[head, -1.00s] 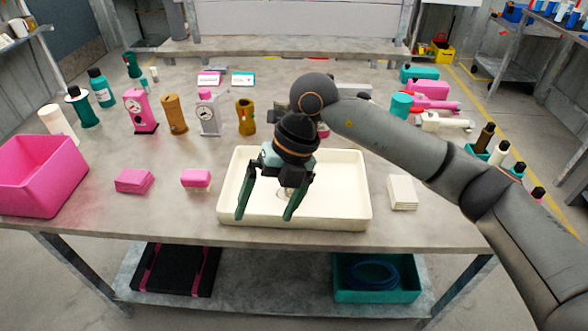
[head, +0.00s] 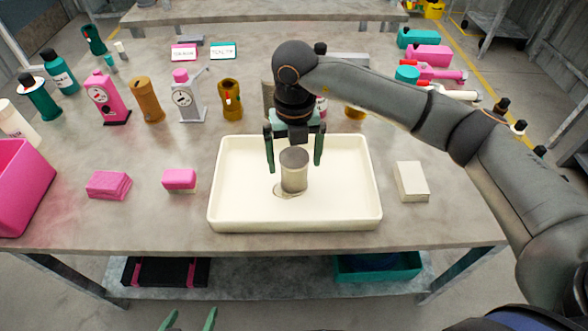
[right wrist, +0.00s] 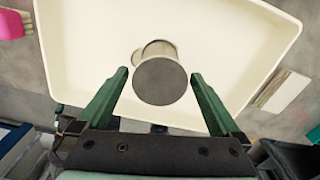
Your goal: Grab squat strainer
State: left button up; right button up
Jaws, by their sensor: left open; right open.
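A squat grey cylinder, which looks like the strainer (head: 294,172), stands upright in the white tray (head: 222,200). Its dark round top faces up, and a flat greyish patch lies at its foot. My right gripper (head: 294,162) is open and points down, one green finger on each side of the cylinder in the head view. In the right wrist view the cylinder (right wrist: 160,82) shows between the spread fingertips (right wrist: 160,75), with a gap on both sides. My left gripper (head: 188,321) is open and empty at the bottom edge, only its fingertips showing.
Pink sponges (head: 108,185) and a pink bin (head: 18,190) lie left of the tray. A pale stacked block (head: 411,181) lies right of it. Bottles and dispensers, such as a grey one (head: 184,100), stand behind. The tray around the cylinder is bare.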

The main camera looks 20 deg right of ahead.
jog(key=shift+w+f, duration=0.15)
jog(key=shift+f, duration=2.6)
jog(key=c, duration=1.3)
jog(key=shift+c, duration=0.2)
jog(key=shift+r, duration=0.15)
